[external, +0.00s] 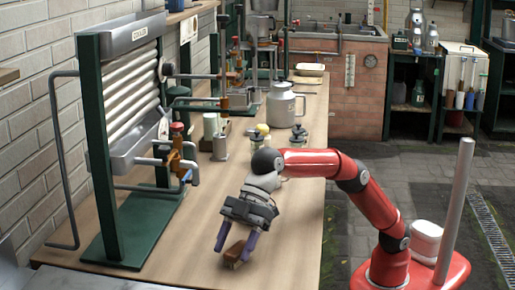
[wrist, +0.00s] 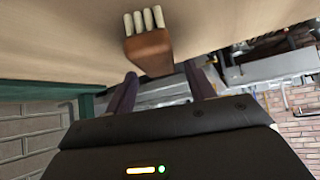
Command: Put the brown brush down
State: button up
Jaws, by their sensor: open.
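The brown brush (external: 234,253) rests on the wooden bench top near its front end. In the wrist view the brush (wrist: 150,52) shows a brown block with pale bristle tufts at one end, against the bench surface. My gripper (external: 235,245) points down at the brush, with its purple fingers apart on either side of it. In the wrist view the fingers of my gripper (wrist: 160,85) are spread wider than the brush's near end. Whether either finger touches the brush cannot be told.
A green-framed cooler rack (external: 130,240) stands on the bench to the left.

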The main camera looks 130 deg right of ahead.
jog(key=v, duration=0.9)
jog(key=shift+s+r, duration=0.2)
jog(key=shift+r, duration=0.1)
jog(key=s+a+f+g+h+p, duration=0.1)
jog(key=s+a+f+p, duration=0.15)
jog(key=s, duration=0.85)
jog(key=s+a+f+g+h+p, duration=0.1)
jog(key=s+a+f, duration=0.15)
jog(key=s, duration=0.85)
jog(key=s+d+f+m, duration=0.2)
jog(key=s+d+f, duration=0.1)
jog(key=s+f, duration=0.4)
jog(key=s+d+f+m+h+p, duration=0.1)
jog(key=s+d+f, duration=0.3)
jog(key=s+f, duration=0.4)
jog(key=s+m, duration=0.1)
jog(key=s, duration=0.3)
jog(key=shift+d+f+g, duration=0.2)
jog(key=shift+d+g, duration=0.1)
jog(key=shift+g, duration=0.1)
